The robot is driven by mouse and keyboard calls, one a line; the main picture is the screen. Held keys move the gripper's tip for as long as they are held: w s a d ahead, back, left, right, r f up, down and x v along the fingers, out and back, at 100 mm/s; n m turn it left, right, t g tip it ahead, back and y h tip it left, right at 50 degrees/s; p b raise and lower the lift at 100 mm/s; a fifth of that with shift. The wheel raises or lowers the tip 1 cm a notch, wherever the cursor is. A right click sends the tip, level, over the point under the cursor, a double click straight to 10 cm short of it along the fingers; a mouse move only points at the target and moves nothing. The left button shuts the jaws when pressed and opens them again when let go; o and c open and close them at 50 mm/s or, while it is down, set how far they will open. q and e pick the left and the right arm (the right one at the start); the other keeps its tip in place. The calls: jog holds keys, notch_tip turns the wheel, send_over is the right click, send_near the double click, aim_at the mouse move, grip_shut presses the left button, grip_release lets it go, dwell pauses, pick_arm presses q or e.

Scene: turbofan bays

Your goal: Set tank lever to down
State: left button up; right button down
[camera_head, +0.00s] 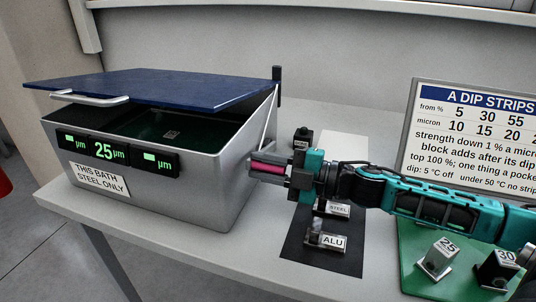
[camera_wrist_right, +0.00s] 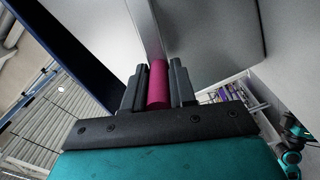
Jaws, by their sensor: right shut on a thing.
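The tank (camera_head: 205,185) is a grey metal bath on the left of the bench, labelled "THIS BATH STEEL ONLY". Its dark blue lid (camera_head: 150,88) stands raised over the opening, and dark green liquid shows inside. The tank lever's magenta grip (camera_head: 268,168) is at the tank's right side, low against the wall. My right gripper (camera_head: 257,167) is shut around this grip. In the right wrist view the magenta grip (camera_wrist_right: 157,88) sits between the two dark fingers of my right gripper (camera_wrist_right: 157,75), with a grey bar beyond it. My left gripper is not in view.
Displays on the tank's front include one reading 25 µm (camera_head: 104,151). A dark mat (camera_head: 318,258) with STEEL and ALU labels lies below my right arm. A green board (camera_head: 418,278) holds small blocks marked 25 and 30. A sign (camera_head: 475,140) stands behind.

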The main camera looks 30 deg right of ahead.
jog(key=shift+s+a+f+n+b, duration=0.1)
jog(key=shift+f+n+b, duration=0.05)
jog(key=shift+f+n, duration=0.25)
jog(key=shift+s+a+f+n+b, duration=0.15)
jog(key=shift+f+n, duration=0.15)
jog(key=shift+f, duration=0.2)
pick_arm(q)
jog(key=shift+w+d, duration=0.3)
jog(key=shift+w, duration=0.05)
pick_arm(e)
jog(key=shift+f+n, duration=0.3)
jog(key=shift+f, duration=0.15)
jog(key=shift+d, duration=0.1)
jog(key=c, duration=1)
grip_release()
jog(key=shift+w, duration=0.1)
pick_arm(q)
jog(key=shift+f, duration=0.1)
pick_arm(e)
jog(key=shift+o, duration=0.2)
jog(key=shift+r, duration=0.1)
jog(key=shift+d, duration=0.1)
